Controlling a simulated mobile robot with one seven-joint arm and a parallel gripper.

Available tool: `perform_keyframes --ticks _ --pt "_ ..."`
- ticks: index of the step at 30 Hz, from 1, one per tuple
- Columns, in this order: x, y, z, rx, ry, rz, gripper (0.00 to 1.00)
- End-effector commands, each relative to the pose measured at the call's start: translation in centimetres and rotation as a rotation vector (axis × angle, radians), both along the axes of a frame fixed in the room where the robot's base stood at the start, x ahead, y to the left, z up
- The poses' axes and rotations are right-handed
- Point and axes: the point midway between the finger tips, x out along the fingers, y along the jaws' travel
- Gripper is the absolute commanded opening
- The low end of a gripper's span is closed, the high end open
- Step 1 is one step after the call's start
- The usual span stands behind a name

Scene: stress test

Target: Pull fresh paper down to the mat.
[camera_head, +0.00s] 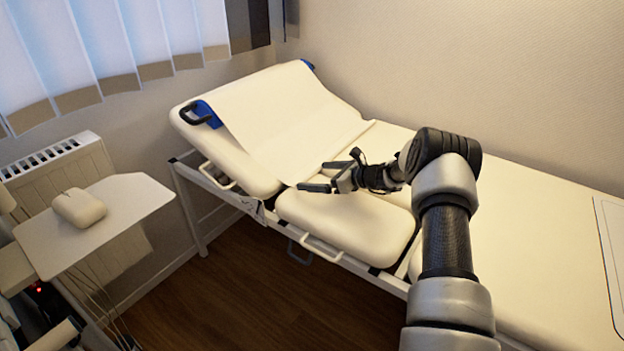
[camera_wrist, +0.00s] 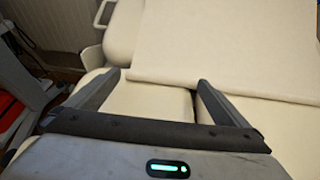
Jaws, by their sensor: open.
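A cream paper sheet (camera_head: 285,115) covers the raised backrest of the couch (camera_head: 520,220). Its loose lower edge lies near the fold between backrest and seat. The paper also fills the upper right of the wrist view (camera_wrist: 225,40). My gripper (camera_head: 312,176) is open and empty, just above the couch near the left part of that edge. In the wrist view its fingertips (camera_wrist: 158,77) are spread, the right one close to the paper's edge; contact cannot be told. A pale outlined rectangle (camera_head: 611,235), perhaps the mat, is cut off at the right.
Blue brackets (camera_head: 207,113) sit at the couch's head end, one with a black handle. White rails (camera_head: 215,178) run along the near side. A small table (camera_head: 125,205) with a beige object (camera_head: 79,207) stands left, before a radiator (camera_head: 60,165). A wall is behind the couch.

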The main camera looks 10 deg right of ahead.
Motion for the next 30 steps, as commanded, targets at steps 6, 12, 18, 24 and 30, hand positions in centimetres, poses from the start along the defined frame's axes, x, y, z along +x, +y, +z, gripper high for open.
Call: perform_keyframes --ticks 6,12,18,24,30 --pt "1.6 1.6 -1.1 0.001 0.001 0.0 1.0" --pt "1.9 1.9 -1.1 0.0 0.0 0.0 1.0" --pt "1.9 1.9 -1.1 0.0 0.0 0.0 0.93" --pt "1.9 1.8 -1.1 0.0 0.0 0.0 0.59" --pt "1.8 1.7 -1.1 0.0 0.0 0.0 0.46"
